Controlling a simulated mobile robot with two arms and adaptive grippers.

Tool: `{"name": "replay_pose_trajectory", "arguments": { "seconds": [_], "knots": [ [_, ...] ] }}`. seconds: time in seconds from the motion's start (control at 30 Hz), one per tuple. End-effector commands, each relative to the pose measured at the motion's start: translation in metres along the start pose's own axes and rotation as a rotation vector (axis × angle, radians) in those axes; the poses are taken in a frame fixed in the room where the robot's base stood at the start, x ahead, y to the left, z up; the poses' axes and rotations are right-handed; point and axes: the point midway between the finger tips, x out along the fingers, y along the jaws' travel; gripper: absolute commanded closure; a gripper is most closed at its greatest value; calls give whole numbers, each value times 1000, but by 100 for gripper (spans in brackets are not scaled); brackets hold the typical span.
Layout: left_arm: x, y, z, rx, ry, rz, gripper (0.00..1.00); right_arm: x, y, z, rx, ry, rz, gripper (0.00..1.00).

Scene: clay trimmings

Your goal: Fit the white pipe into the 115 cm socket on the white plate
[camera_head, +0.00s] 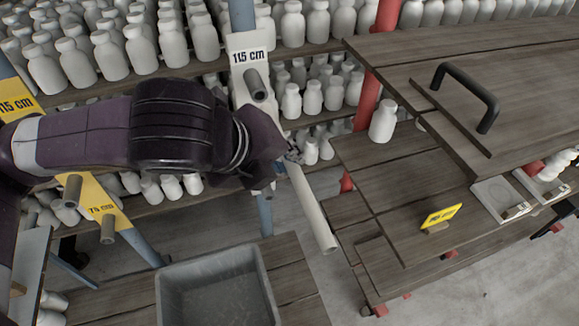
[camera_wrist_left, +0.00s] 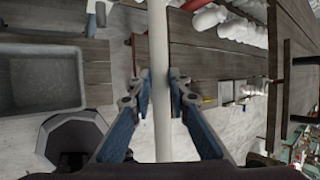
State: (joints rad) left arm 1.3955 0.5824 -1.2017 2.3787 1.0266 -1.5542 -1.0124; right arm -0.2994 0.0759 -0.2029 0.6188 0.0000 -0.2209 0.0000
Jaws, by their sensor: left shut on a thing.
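The white pipe (camera_head: 312,208) is held by my left gripper (camera_head: 292,158). In the head view it slants down and right from the fingers, with its lower end free over the gap by the wooden table. In the left wrist view the pipe (camera_wrist_left: 159,50) runs between the two fingers of the gripper (camera_wrist_left: 158,92). The white plate (camera_head: 239,42) with the "115 cm" label is on a blue post, up and left of the gripper. A grey tube socket (camera_head: 257,86) sticks out of it below the label. My left arm hides the plate's lower part. My right gripper is out of view.
Shelves of white bottles (camera_head: 101,58) fill the back. A grey bin (camera_head: 217,290) stands at bottom centre. A wooden table (camera_head: 390,190) with a lone bottle (camera_head: 383,121) is right.

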Motion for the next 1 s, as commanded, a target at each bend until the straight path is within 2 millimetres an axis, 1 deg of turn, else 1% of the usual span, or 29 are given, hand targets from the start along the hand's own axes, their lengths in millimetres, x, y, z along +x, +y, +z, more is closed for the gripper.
{"name": "replay_pose_trajectory", "arguments": {
  "seconds": [0.03,0.2,0.4,1.0],
  "knots": [
    [1,0,6,-4,-3,0,100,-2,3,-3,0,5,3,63],
    [7,-1,19,-2,-1,0,100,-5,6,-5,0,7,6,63],
    [11,-1,28,-1,-1,-1,100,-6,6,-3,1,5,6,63],
    [12,-1,30,0,-1,-2,100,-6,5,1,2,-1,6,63]
  ]
}}
